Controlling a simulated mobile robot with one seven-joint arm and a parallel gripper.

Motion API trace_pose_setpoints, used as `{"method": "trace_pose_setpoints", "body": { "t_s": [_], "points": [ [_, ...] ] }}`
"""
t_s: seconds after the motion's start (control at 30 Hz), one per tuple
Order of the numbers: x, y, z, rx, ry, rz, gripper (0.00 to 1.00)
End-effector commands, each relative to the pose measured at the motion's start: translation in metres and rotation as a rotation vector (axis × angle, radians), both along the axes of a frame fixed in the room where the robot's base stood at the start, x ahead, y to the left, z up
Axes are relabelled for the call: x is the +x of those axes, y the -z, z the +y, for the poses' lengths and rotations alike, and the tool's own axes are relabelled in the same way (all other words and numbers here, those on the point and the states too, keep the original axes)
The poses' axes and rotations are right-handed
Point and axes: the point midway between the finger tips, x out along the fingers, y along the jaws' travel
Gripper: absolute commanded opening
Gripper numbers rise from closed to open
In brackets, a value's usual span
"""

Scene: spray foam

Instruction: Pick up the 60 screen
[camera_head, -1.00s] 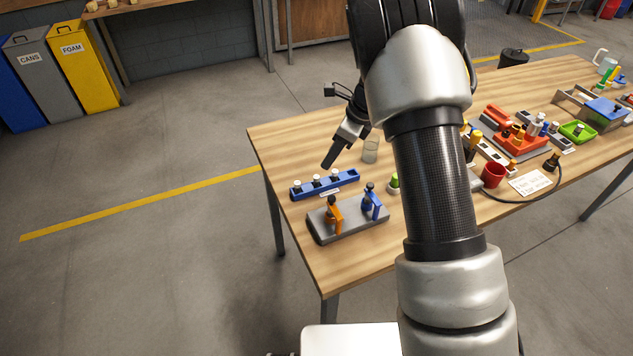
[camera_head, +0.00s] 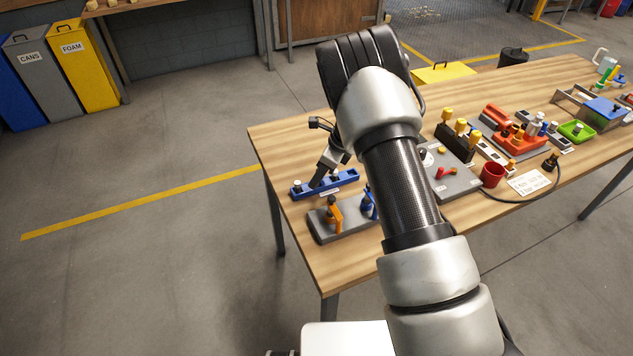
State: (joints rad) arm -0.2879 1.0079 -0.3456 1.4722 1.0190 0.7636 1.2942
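A blue rack (camera_head: 345,181) lies near the left end of the wooden table. It holds small white-topped pieces, one at its left end (camera_head: 297,185) and one right of the middle (camera_head: 335,177). Their markings are too small to read, so I cannot tell which is the 60 screen. My gripper (camera_head: 317,183) points down at the middle of the rack and hides part of it. Its fingertips are small and dark. I cannot tell whether they are open or shut, or whether they touch a piece.
A grey base (camera_head: 325,232) with an orange holder (camera_head: 334,214) and a blue holder (camera_head: 367,205) stands just in front of the rack. A grey panel (camera_head: 455,187), a red cup (camera_head: 492,174) and a cable lie to the right. The table's front left corner is clear.

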Motion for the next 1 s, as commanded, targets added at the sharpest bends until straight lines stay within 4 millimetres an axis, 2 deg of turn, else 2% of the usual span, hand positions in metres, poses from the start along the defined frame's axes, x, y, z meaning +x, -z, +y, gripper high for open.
{"method": "trace_pose_setpoints", "body": {
  "t_s": [0.07, 0.1, 0.3, 0.57, 0.67, 0.77, 1.0],
  "points": [
    [0.000, 0.000, 0.000, 0.000, 0.000, 0.000, 0.37],
    [0.000, 0.000, 0.000, 0.000, 0.000, 0.000, 0.33],
    [0.000, 0.000, 0.000, 0.000, 0.000, 0.000, 0.00],
    [0.000, -0.001, 0.000, 0.000, 0.000, -0.001, 0.00],
    [0.001, -0.007, 0.000, 0.000, -0.001, -0.003, 0.00],
    [0.001, -0.022, 0.000, 0.000, -0.001, -0.005, 0.00],
    [0.001, -0.071, 0.000, 0.000, -0.001, -0.004, 0.00]
  ]
}}
